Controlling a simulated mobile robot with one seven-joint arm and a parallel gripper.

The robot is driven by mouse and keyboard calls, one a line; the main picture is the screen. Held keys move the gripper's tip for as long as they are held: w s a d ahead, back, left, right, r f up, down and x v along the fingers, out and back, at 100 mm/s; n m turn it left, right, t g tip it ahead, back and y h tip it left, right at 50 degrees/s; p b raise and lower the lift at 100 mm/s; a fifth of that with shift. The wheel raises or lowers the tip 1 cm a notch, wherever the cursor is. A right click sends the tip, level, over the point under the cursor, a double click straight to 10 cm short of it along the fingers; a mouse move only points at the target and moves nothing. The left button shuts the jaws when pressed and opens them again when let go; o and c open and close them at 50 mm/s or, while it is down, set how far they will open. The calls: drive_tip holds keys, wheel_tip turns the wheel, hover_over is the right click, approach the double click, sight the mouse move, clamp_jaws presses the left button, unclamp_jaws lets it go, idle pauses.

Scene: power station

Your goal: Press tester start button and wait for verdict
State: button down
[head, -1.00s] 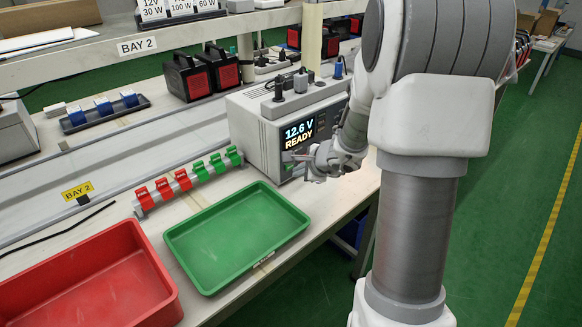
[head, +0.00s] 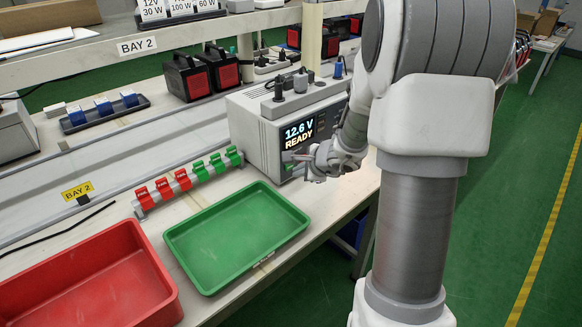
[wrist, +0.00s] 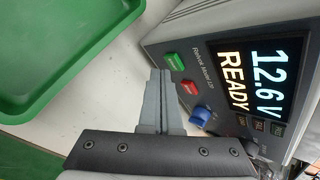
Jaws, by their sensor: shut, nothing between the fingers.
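The tester (head: 290,118) is a grey box on the bench, and its screen (head: 299,134) reads 12.6 V and READY. In the wrist view its front panel shows a green button (wrist: 174,62), a red button (wrist: 189,87) and a blue knob (wrist: 201,116) beside the screen (wrist: 250,80). My gripper (wrist: 160,75) is shut and empty, with its fingertips just short of the green button and pointing toward the panel edge.
A green tray (head: 290,243) and a red tray (head: 165,300) stand on the bench at the front. A rack of red and green clips (head: 190,180) lies behind the green tray. A shelf (head: 110,56) runs above the bench. Black and red packs (head: 187,76) stand behind the tester.

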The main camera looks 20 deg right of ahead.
drive_tip(key=shift+w, duration=0.1)
drive_tip(key=shift+w+a, duration=0.15)
drive_tip(key=shift+w, duration=0.25)
idle(0.3)
drive_tip(key=shift+s+b, duration=0.2)
drive_tip(key=shift+b, duration=0.15)
drive_tip(key=shift+s, duration=0.35)
drive_tip(key=shift+s+d+b, duration=0.25)
drive_tip(key=shift+s+d, duration=0.15)
drive_tip(key=shift+s, duration=0.55)
drive_tip(key=shift+s+d+b, duration=0.25)
drive_tip(key=shift+s+d, duration=0.15)
drive_tip(key=shift+s, duration=0.55)
drive_tip(key=shift+s+d+b, duration=0.25)
drive_tip(key=shift+s+d, duration=0.15)
drive_tip(key=shift+s, duration=0.55)
